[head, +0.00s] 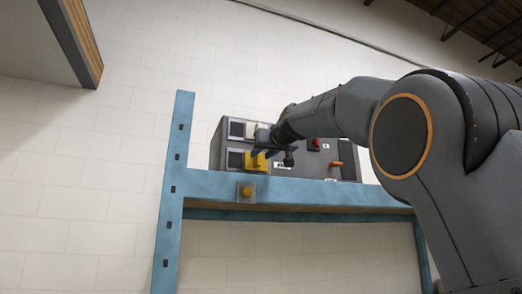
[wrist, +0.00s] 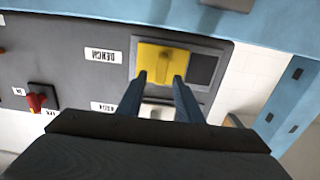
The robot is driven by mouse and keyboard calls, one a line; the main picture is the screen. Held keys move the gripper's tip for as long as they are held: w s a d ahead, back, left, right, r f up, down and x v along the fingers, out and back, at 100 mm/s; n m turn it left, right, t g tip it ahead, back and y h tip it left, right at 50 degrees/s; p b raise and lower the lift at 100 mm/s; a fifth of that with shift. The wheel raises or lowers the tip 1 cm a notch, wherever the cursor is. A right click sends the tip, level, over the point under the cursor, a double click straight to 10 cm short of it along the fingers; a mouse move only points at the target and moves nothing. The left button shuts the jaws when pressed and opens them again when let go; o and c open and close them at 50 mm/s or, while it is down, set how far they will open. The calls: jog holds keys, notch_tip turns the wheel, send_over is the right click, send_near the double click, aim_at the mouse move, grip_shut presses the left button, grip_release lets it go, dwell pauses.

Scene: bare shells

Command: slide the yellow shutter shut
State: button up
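The yellow shutter (head: 257,162) sits in the lower window of a grey panel box (head: 214,150). In the wrist view the yellow shutter (wrist: 165,57) stands in a light grey frame, with a dark uncovered opening (wrist: 203,68) to its right. In the head view that opening (head: 235,160) is left of the shutter. My gripper (wrist: 160,77) has its two fingers apart, with the tips at the shutter's near edge. Yellow shows between the tips; whether they touch it I cannot tell. In the head view my gripper (head: 265,146) is small and partly merges with the panel.
A white shutter (head: 251,130) is in the window above. A red knob (head: 314,143) and an orange handle (head: 335,164) sit to the right. A blue frame (head: 300,191) carries the box, with a yellow button (head: 246,191) on its front beam.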

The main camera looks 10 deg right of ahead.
jog(key=shift+w+a, duration=0.2)
jog(key=shift+w, duration=0.55)
jog(key=shift+c, duration=0.2)
grip_shut()
